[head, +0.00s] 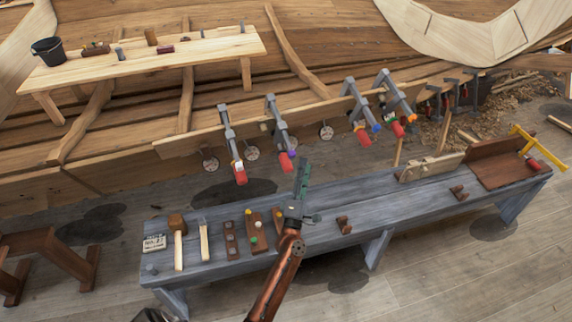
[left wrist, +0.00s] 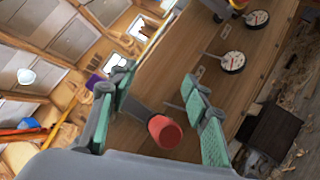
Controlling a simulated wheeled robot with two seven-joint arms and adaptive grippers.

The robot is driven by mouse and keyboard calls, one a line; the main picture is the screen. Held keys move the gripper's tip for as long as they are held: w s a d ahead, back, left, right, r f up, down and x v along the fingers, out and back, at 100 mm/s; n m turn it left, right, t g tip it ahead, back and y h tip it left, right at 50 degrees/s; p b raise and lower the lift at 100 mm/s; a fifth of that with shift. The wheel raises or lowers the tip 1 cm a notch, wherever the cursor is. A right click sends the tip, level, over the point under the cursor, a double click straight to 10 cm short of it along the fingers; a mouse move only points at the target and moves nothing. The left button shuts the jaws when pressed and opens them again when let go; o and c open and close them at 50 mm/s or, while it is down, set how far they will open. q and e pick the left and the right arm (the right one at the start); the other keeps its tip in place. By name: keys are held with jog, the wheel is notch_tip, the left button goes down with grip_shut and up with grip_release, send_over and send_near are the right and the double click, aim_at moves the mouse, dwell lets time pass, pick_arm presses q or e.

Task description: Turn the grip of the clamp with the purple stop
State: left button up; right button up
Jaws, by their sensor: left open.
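The clamp with the purple stop (head: 272,112) is second from the left in the row on the hull plank. Its purple stop (head: 292,153) sits beside its red grip (head: 286,163), which hangs low. My left gripper (head: 304,165) is just right of this grip in the head view, with teal fingers. In the left wrist view the open fingers (left wrist: 158,86) stand on either side of a red grip (left wrist: 165,132), with gaps to it. A purple piece (left wrist: 94,80) shows beyond the left finger.
Other clamps hang on the plank: one on the left (head: 228,130), one with a blue stop (head: 357,108) and one with an orange stop (head: 396,95). Below is a grey bench (head: 380,205) with a mallet (head: 178,235) and wooden blocks.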

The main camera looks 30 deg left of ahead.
aim_at(289, 172)
pick_arm(q)
jog(key=s+f+n+g+y+p, duration=0.1)
jog(key=f+n+g+y, duration=0.1)
jog(key=n, duration=0.6)
jog(key=s+a+f+n+g+y, duration=0.1)
jog(key=n+g+y, duration=0.3)
jog(key=n, duration=0.4)
jog(key=s+f+n+g+y+p, duration=0.1)
jog(key=f+n+g+y, duration=0.1)
jog(key=n, duration=0.6)
jog(key=shift+s+a+f+n+g+y+p, duration=0.2)
jog(key=shift+g+y, duration=0.1)
jog(key=shift+y, duration=0.3)
jog(key=shift+s+a+f+n+g+y+p, duration=0.15)
jog(key=shift+g+y, duration=0.15)
jog(key=shift+y, duration=0.3)
jog(key=x, duration=0.7)
jog(key=shift+w+a+r, duration=0.15)
jog(key=shift+w+a, duration=0.05)
jog(key=shift+a, duration=0.1)
pick_arm(e)
jog(key=r, duration=0.1)
jog(key=w+r, duration=0.1)
jog(key=r, duration=0.1)
jog(key=shift+w, duration=0.3)
pick_arm(q)
jog(key=shift+c, duration=0.6)
jog(key=c, duration=1)
jog(key=shift+c, duration=0.2)
